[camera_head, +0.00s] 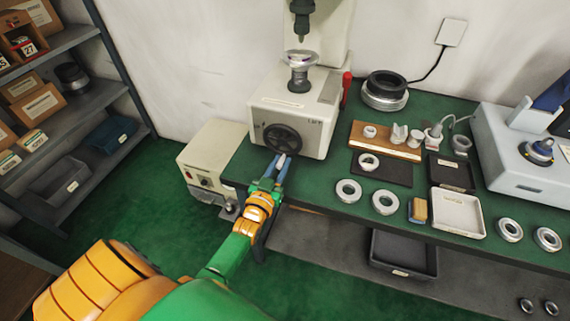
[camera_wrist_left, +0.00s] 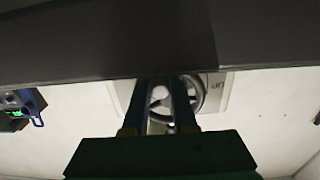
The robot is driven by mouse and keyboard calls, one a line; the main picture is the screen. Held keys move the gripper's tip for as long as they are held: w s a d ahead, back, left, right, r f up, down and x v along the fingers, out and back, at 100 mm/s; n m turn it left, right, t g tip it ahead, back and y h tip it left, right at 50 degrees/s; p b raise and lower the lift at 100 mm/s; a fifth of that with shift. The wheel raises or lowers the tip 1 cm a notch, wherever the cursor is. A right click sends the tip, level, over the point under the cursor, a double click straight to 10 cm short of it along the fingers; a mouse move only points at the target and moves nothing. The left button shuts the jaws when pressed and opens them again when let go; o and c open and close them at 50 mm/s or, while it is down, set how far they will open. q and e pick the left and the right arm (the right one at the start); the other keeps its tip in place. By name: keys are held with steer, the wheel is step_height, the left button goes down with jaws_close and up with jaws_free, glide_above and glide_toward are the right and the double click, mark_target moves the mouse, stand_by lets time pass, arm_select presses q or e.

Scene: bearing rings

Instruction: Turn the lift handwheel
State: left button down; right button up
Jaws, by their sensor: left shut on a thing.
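The lift handwheel (camera_head: 281,139) is a dark spoked wheel on the front face of the white machine (camera_head: 290,105) marked "LIFT". My left gripper (camera_head: 280,160) reaches up from the left, its blue fingers at the wheel's lower edge. In the left wrist view the fingers of my left gripper (camera_wrist_left: 162,100) stand close together in front of the handwheel (camera_wrist_left: 190,96). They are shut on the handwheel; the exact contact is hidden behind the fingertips. My right gripper is not in view.
The green bench (camera_head: 325,190) holds several metal rings, a wooden block (camera_head: 385,142) and a white tray (camera_head: 457,213) to the right. A beige control box (camera_head: 212,160) stands left of the machine. A shelf (camera_head: 75,110) is at far left. Green floor lies between.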

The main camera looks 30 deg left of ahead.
mark_target(265, 141)
arm_select(q)
steer(key=m, duration=0.1)
steer(key=a+m, duration=0.1)
steer(key=m, duration=0.1)
steer(key=a+m, duration=0.1)
steer(key=m, duration=0.1)
steer(key=shift+s+a+r, duration=0.25)
steer(key=m, duration=0.2)
steer(key=a+r+m, duration=0.1)
steer(key=m, duration=0.1)
steer(key=a+m+p, duration=0.1)
steer(key=shift+s+r+m, duration=0.15)
steer(key=shift+s+m, duration=0.1)
steer(key=shift+m, duration=0.15)
steer(key=m, duration=0.1)
steer(key=r+m, duration=0.1)
steer(key=m, duration=0.1)
steer(key=a+r+m, duration=0.1)
steer(key=m, duration=0.1)
steer(key=shift+s+p, duration=0.15)
steer(key=shift+p, duration=0.2)
step_height(265, 141, up, 2)
steer(key=m, duration=0.4)
steer(key=shift+a+m+y, duration=0.1)
steer(key=shift+m+y, duration=0.2)
steer(key=shift+m, duration=0.4)
steer(key=shift+g, duration=0.3)
steer(key=c, duration=0.7)
jaws_free()
